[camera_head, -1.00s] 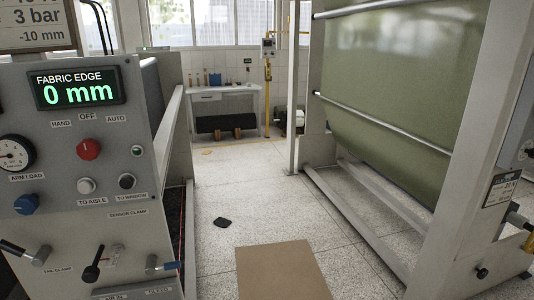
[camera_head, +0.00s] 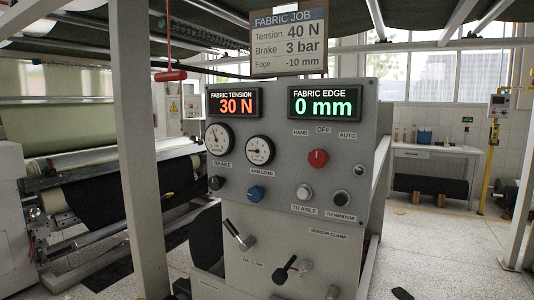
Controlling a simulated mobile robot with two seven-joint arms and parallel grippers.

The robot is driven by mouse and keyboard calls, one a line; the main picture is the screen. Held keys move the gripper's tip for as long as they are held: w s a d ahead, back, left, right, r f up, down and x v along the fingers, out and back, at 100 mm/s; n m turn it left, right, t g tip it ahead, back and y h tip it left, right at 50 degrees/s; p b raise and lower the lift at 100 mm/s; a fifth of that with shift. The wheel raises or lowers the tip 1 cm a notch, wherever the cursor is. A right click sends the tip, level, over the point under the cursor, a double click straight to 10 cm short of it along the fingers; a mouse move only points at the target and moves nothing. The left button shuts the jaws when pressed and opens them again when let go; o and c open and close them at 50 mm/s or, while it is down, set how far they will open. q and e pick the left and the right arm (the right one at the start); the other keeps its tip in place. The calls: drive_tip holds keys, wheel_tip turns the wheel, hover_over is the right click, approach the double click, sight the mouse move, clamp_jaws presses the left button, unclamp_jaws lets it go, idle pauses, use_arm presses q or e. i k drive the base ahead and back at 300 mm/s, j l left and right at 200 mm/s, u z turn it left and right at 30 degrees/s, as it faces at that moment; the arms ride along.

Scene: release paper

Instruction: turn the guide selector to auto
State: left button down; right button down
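The guide selector is a red knob (camera_head: 317,158) on the grey control panel (camera_head: 283,110), below the FABRIC EDGE display (camera_head: 325,103). Labels HAND, OFF (camera_head: 323,130) and AUTO (camera_head: 347,135) stand above it, left to right. A small light mark at the knob's top points about at OFF. The FABRIC EDGE display reads 0 mm in green. Neither of my grippers shows in the head view.
The FABRIC TENSION display (camera_head: 235,102) reads 30 N. Below are two gauges, a black knob (camera_head: 216,183), a blue knob (camera_head: 255,193), two push buttons and clamp levers (camera_head: 285,268). A white post (camera_head: 137,150) stands left of the panel. Floor is open at right.

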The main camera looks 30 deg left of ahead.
sight(318, 159)
drive_tip(key=u, duration=1.05)
